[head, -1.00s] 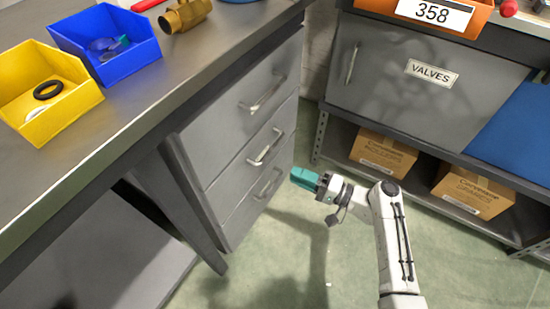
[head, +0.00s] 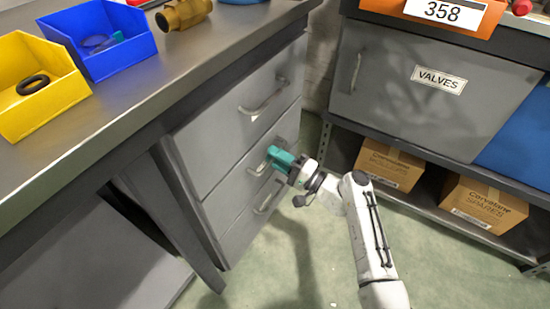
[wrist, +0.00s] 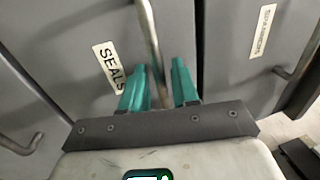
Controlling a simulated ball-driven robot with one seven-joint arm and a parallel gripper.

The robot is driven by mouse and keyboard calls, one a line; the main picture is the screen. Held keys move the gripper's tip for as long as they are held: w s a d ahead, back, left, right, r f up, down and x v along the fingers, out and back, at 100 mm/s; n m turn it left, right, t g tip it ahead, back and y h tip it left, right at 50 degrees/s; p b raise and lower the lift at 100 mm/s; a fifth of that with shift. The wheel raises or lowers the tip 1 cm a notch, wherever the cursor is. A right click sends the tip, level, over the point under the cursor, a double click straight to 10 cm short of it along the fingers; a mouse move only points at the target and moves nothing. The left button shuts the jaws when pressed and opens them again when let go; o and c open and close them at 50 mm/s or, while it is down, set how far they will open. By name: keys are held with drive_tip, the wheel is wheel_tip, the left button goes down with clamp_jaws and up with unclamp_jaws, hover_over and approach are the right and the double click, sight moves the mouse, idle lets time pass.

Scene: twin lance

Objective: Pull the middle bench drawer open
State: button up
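The bench has a stack of grey drawers, and the middle drawer (head: 226,196) looks shut and flush with the others. Its metal bar handle (head: 255,168) is partly hidden by my gripper (head: 278,157). In the wrist view, the middle drawer's front carries a "SEALS" label (wrist: 108,67). My gripper (wrist: 160,82) is open there, its two teal fingers apart, with the handle bar (wrist: 151,40) running between them. Gaps show on both sides of the bar; I cannot tell whether either finger touches it.
The top drawer (head: 220,132) and bottom drawer (head: 240,232) look shut. Blue (head: 105,50) and yellow (head: 45,100) bins stand on the bench top. A grey VALVES cabinet (head: 400,110) stands at right, with cardboard boxes (head: 388,166) on the shelf below. Green floor is clear before the drawers.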

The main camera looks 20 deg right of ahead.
drive_tip(key=shift+w+a, duration=0.2)
drive_tip(key=shift+w, duration=0.05)
drive_tip(key=shift+r, duration=0.1)
drive_tip(key=shift+c, duration=0.4)
clamp_jaws()
